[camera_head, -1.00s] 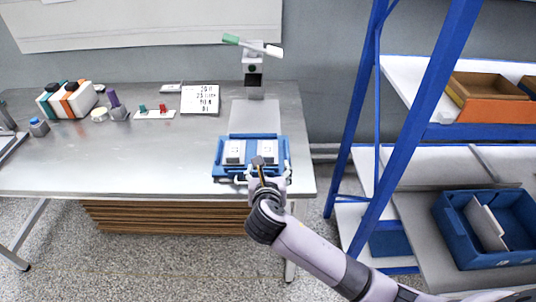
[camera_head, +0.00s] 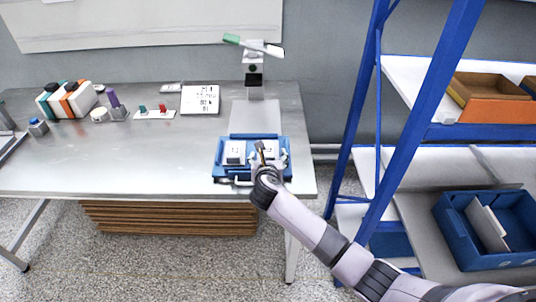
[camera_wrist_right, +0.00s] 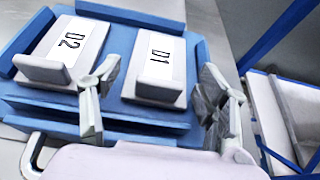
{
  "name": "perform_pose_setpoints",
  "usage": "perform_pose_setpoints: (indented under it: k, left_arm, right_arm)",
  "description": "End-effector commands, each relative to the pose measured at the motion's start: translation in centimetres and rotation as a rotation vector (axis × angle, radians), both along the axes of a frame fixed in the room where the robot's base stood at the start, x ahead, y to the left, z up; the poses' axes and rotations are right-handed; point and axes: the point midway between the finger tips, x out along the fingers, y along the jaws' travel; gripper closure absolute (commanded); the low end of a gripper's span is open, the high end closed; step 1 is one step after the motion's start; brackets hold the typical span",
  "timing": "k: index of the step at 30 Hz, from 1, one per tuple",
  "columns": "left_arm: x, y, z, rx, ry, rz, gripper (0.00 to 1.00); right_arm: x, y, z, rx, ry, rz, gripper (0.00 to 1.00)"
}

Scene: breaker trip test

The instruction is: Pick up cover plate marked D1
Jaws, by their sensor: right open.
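The cover plate marked D1 (camera_wrist_right: 161,62) lies in a blue tray (camera_wrist_right: 60,103), with a raised grey lip at its near end. The cover plate marked D2 (camera_wrist_right: 62,45) lies to its left in the same tray. In the head view, the tray (camera_head: 221,172) sits at the table's front right corner. My right gripper (camera_wrist_right: 158,92) is open, its fingers either side of the D1 plate's near end and apart from it; the left finger is between the two plates. In the head view my right gripper (camera_head: 265,160) partly hides the D1 plate. My left gripper is not in view.
A grey stand (camera_head: 254,75) with a green-tipped lever rises behind the tray. A blue shelf rack (camera_head: 370,120) stands at the right.

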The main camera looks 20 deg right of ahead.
Motion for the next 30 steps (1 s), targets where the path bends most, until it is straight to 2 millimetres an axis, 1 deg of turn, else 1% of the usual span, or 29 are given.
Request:
perform_pose_setpoints:
  k: [2,8,9,30]
  left_arm:
    - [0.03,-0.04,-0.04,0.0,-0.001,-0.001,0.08]
    - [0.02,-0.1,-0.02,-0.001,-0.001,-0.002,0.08]
    - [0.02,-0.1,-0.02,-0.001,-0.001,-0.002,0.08]
    - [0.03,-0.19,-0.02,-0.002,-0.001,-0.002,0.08]
  right_arm:
    - [0.29,-0.08,-0.14,0.0,0.001,0.0,0.32]
    - [0.31,-0.07,-0.14,0.002,0.001,0.001,0.32]
    - [0.3,-0.06,-0.15,0.002,0.001,0.001,0.33]
    - [0.27,-0.06,-0.16,0.001,0.001,0.001,0.8]
